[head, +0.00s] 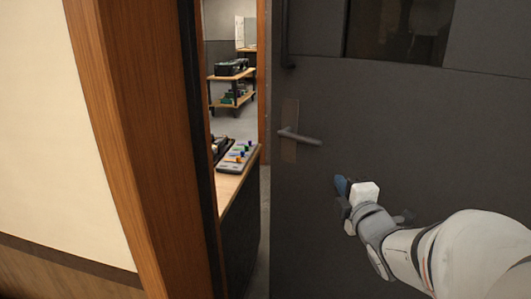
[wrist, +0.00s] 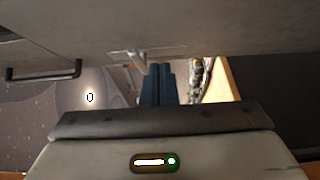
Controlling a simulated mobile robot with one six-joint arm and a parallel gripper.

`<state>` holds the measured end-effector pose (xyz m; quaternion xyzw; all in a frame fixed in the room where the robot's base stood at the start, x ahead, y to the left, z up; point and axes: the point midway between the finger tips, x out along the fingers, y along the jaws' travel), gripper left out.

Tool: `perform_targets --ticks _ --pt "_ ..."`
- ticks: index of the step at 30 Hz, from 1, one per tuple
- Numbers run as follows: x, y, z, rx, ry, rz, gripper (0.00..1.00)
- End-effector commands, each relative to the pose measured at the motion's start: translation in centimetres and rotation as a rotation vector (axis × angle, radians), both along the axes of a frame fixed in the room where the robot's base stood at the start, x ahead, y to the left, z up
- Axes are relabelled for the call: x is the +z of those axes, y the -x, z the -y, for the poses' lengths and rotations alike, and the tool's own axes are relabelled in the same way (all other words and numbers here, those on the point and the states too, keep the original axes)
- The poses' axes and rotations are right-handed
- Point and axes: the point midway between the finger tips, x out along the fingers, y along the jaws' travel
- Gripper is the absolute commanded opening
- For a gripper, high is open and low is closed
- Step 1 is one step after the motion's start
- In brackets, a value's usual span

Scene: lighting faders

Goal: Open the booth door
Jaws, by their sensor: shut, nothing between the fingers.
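The booth door (head: 400,110) is a dark grey leaf filling the right of the head view, with a dark window at its top. It stands ajar, with a gap between its left edge and the wooden frame (head: 125,140). A grey lever handle (head: 300,137) sits on a plate near that edge and looks about level. My gripper (head: 341,185) is in front of the door, below and right of the lever, apart from it. In the wrist view its blue fingers (wrist: 157,72) are together and empty, close to the door face.
Through the gap, a desk (head: 230,188) carries a fader console (head: 236,156) with coloured knobs. A wooden cart (head: 232,86) stands farther back. The pale wall (head: 55,120) and wooden frame bound the gap on the left. A black bar (head: 287,40) is above the lever.

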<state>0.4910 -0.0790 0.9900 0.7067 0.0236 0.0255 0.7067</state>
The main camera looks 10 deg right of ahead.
Motion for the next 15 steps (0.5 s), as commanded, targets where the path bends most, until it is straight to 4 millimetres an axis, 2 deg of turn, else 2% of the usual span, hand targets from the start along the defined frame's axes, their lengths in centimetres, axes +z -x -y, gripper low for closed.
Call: perform_targets --ticks 3,11,15 --pt "0.6 -1.2 -0.1 0.002 -0.004 -0.006 0.0" --pt "0.5 -3.1 -0.3 0.001 -0.002 -0.008 0.0" --pt "-0.1 -6.0 -0.6 0.002 -0.001 -0.005 0.0"
